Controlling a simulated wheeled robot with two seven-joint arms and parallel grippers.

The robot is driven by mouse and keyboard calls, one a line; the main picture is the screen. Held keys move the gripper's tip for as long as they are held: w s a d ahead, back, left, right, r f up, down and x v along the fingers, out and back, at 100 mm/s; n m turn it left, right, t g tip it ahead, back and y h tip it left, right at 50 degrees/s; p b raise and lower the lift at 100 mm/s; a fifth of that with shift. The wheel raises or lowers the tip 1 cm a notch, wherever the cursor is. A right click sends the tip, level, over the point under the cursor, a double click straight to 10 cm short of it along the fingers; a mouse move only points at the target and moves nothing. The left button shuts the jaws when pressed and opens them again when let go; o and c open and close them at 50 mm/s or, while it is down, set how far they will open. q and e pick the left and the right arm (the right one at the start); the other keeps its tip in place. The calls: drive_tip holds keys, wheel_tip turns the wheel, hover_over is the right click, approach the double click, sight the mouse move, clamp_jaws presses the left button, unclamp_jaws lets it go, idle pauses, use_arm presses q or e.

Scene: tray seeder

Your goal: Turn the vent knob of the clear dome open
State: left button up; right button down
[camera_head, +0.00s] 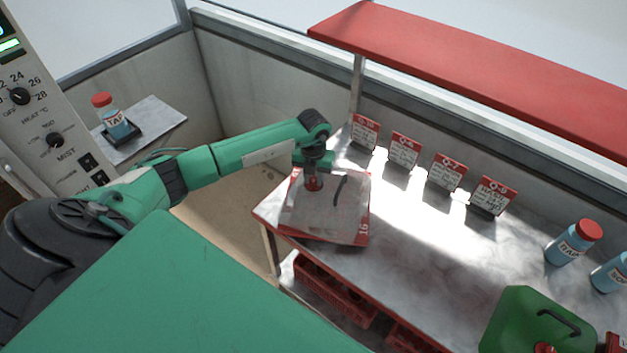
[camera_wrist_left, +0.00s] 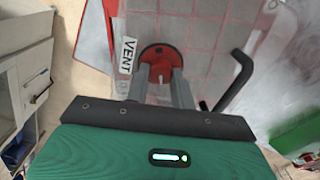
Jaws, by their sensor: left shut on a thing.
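The clear dome (camera_head: 320,218) sits over a red tray (camera_head: 366,226) at the left end of the bench. It has a black handle (camera_head: 340,188) on top. The red round vent knob (camera_head: 313,184) is on the dome, left of the handle. In the left wrist view the knob (camera_wrist_left: 158,49) lies beside a white VENT label (camera_wrist_left: 127,55). My left gripper (camera_wrist_left: 161,68) points down onto the knob and is shut on it. The fingers hide part of the knob, and I cannot tell its angle. My right gripper is not in view.
Several red-and-white seed cards (camera_head: 405,150) stand along the back of the bench. Blue bottles with red caps (camera_head: 572,243) and a green can (camera_head: 535,322) are at the right. A red shelf (camera_head: 470,75) overhangs the back. The bench middle is clear.

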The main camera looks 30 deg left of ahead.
sight(313, 179)
use_arm(q)
drive_tip(key=shift+f+m+b, duration=0.15)
drive_tip(key=shift+m+b, duration=0.8)
drive_tip(key=shift+m, duration=0.15)
drive_tip(key=shift+m+b, duration=0.7)
drive_tip(key=shift+m, duration=0.1)
drive_tip(key=shift+r, duration=0.2)
drive_tip(key=o, duration=1)
wheel_tip(313, 179, up, 14)
drive_tip(key=b, duration=0.3)
drive_tip(key=shift+b, duration=0.35)
drive_tip(key=shift+f, duration=0.1)
